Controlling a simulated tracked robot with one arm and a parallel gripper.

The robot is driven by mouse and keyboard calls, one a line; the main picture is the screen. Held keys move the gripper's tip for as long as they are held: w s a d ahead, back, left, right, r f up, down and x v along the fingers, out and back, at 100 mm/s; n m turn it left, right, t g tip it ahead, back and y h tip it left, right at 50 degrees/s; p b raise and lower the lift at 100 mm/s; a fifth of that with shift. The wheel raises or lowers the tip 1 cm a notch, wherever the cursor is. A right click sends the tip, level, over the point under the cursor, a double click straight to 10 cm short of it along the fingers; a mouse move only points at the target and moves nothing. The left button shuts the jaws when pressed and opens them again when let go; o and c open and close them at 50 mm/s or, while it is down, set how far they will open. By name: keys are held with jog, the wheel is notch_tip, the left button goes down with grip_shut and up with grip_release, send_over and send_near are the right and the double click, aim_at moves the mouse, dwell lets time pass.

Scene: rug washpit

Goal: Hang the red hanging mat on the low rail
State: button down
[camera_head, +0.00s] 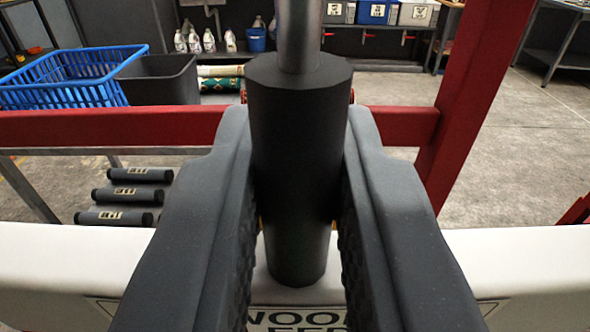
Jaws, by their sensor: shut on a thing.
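My gripper (298,125) is shut on a thick black cylinder (298,145), with one dark grey finger on each side of it. A grey metal rod (300,35) rises from the cylinder's top. The cylinder's lower end is in front of a white surface (520,265) with a partly hidden label reading "WOOL". I cannot tell whether it touches that surface. I cannot make out the red hanging mat. A red horizontal bar (110,127) runs behind the gripper; I cannot tell whether it is the low rail.
A red post (455,95) leans at right. A blue basket (70,80) and a dark bin (160,80) stand behind the bar at left. Several dark rolls (125,195) lie below the bar. Shelves with bins (375,12) line the back. Floor at right is mostly clear.

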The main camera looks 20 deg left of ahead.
aim_at(297, 314)
jog(key=shift+f, duration=0.15)
jog(key=shift+f+b, duration=0.95)
jog(key=shift+f, duration=0.9)
jog(key=c, duration=1.3)
grip_release()
